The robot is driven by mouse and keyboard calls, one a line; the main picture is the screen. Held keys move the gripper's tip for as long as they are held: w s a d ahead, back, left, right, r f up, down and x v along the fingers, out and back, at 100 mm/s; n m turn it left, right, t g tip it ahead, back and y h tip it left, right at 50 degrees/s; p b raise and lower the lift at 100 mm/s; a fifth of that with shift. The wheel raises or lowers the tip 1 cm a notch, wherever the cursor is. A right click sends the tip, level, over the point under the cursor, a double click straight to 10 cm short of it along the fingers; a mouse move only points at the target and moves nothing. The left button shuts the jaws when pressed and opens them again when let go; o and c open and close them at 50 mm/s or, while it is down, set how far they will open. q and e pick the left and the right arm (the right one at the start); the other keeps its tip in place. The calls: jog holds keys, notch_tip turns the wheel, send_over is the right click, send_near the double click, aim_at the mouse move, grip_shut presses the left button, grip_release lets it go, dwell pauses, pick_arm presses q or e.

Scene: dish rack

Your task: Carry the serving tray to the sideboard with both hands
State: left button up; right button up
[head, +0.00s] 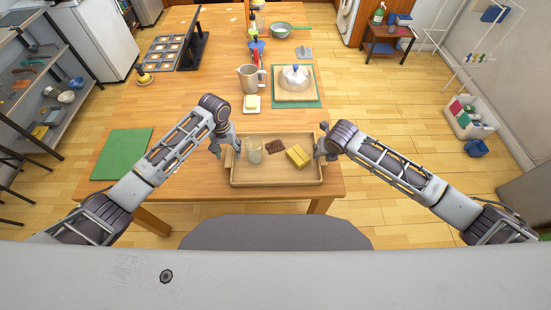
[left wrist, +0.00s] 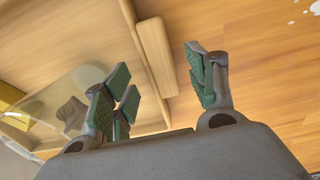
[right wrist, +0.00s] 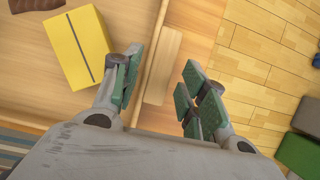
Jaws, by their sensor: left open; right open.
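The wooden serving tray (head: 276,184) lies at the near edge of the table. It holds a glass jar (head: 254,152), a dark brown item (head: 276,147) and a yellow box (head: 298,156). My left gripper (head: 226,148) is at the tray's left end. In the left wrist view its open fingers (left wrist: 165,95) stand on either side of the tray's left handle (left wrist: 157,55). My right gripper (head: 322,148) is at the right end. In the right wrist view its open fingers (right wrist: 158,88) stand on either side of the right handle (right wrist: 161,65). Neither gripper visibly clamps a handle.
Beyond the tray stand a metal pitcher (head: 249,78), a butter dish (head: 251,104) and a domed board (head: 296,92). A green mat (head: 122,154) lies at left on the table (head: 190,110). A grey seat (head: 275,232) is in front of the table. Shelving stands at far left.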

pick_arm(q)
jog(key=shift+f, duration=1.4)
pick_arm(e)
jog(key=shift+x, duration=1.4)
pick_arm(q)
jog(key=shift+c, duration=0.5)
pick_arm(e)
jog(key=shift+c, duration=0.4)
pick_arm(q)
jog(key=c, duration=0.7)
pick_arm(e)
jog(key=c, duration=0.7)
pick_arm(q)
grip_shut()
pick_arm(e)
jog(key=shift+w, duration=0.1)
grip_shut()
